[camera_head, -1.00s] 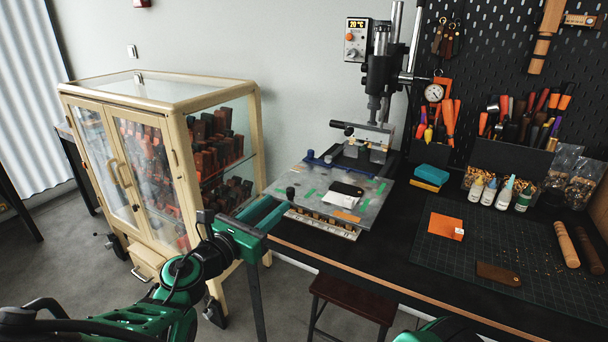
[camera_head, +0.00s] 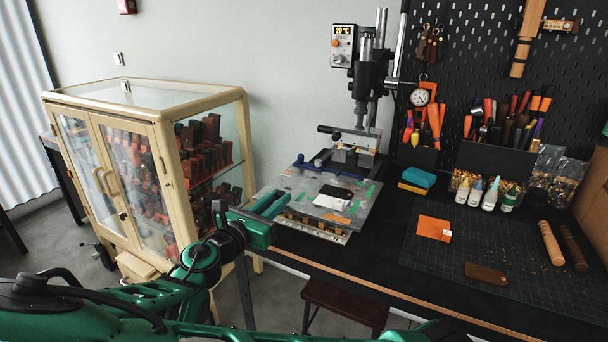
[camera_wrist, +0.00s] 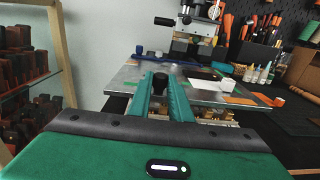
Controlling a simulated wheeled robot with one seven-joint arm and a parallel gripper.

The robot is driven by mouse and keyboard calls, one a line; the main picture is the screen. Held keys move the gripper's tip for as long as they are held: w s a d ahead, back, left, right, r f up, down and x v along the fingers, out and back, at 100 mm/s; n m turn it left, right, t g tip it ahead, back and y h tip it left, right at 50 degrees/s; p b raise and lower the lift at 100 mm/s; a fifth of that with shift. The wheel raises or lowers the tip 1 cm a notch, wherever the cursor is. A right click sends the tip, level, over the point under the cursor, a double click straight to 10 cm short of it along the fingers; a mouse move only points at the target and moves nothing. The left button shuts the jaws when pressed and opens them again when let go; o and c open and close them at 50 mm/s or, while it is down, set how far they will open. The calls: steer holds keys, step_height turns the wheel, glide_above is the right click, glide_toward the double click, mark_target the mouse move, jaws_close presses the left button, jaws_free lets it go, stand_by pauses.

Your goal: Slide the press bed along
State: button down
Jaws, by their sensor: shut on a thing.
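The press bed (camera_head: 285,192) is a flat grey metal plate under the stamping press (camera_head: 367,95), at the front left of the black bench. A black tag (camera_head: 337,191), a white card (camera_head: 331,202) and green and orange strips lie on it. My gripper (camera_head: 278,203) is at the bed's left edge in the head view. In the wrist view, my gripper (camera_wrist: 164,82) is shut on the bed's black knob (camera_wrist: 160,83), with a green finger on each side. The knob is hidden in the head view.
A cream glass cabinet (camera_head: 160,135) stands close to the left of my gripper. A dark red stool (camera_head: 345,302) is below the bench edge. A green cutting mat (camera_head: 500,260), bottles (camera_head: 475,193) and a blue and yellow block (camera_head: 417,180) lie to the right.

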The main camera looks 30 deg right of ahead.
mark_target(306, 178)
steer(key=shift+w+a+x, duration=0.1)
steer(key=shift+w+x, duration=0.05)
steer(key=shift+x, duration=4.05)
steer(key=shift+w+a+x, duration=0.1)
steer(key=shift+w+x, duration=0.05)
steer(key=shift+x, duration=4.1)
steer(key=c, duration=1.5)
jaws_free()
steer(key=shift+c, duration=0.2)
steer(key=shift+a, duration=0.1)
steer(key=v, duration=1)
steer(key=shift+s+a, duration=0.15)
steer(key=shift+s, duration=0.05)
